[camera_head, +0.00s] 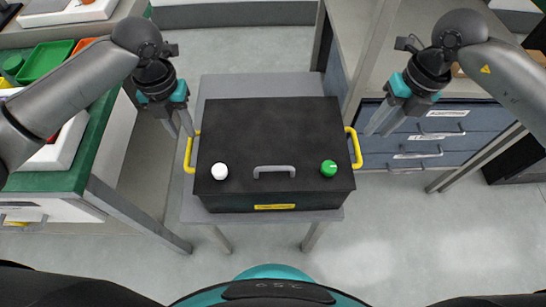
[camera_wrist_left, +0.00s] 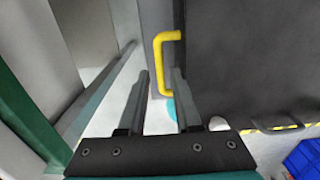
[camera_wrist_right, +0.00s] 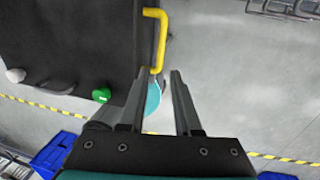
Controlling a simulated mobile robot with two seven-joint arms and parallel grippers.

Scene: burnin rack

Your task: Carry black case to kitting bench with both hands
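The black case (camera_head: 272,140) lies flat on a small grey table (camera_head: 205,205) in the head view. It has a yellow handle on its left side (camera_head: 189,152) and another on its right side (camera_head: 354,148). My left gripper (camera_head: 182,134) is open and empty, beside and above the left handle; that handle shows ahead of the fingers in the left wrist view (camera_wrist_left: 158,65). My right gripper (camera_head: 378,132) is open and empty, above and to the right of the right handle, which shows in the right wrist view (camera_wrist_right: 161,40). Neither gripper touches a handle.
A green-topped bench (camera_head: 100,130) with a green tray (camera_head: 45,61) stands at the left. Blue drawers (camera_head: 430,142) under a bench stand at the right. The case top carries a white knob (camera_head: 219,171), a green knob (camera_head: 328,168) and a grey handle (camera_head: 274,169). Floor is clear at front right.

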